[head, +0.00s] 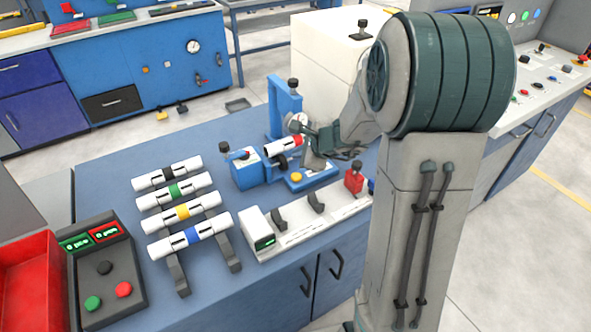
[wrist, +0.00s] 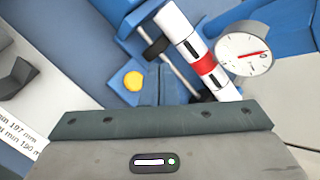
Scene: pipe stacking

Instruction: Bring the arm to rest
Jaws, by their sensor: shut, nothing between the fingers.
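My gripper (head: 312,155) is shut and empty, beside the blue test fixture. The white pipe with the red band (head: 284,146) lies in this fixture (head: 250,172); the gripper hides part of its right end from the head camera. In the wrist view the red-banded pipe (wrist: 186,38) runs slantwise past a round dial gauge (wrist: 243,54), with a yellow button (wrist: 133,81) to its left.
A dark rack (head: 228,252) carries white pipes with black, green, yellow and blue bands. A white measuring rail (head: 310,222) with dark cradles lies along the front edge. A button box (head: 104,268) and red bin (head: 30,285) stand at left. A white cabinet (head: 325,60) stands behind.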

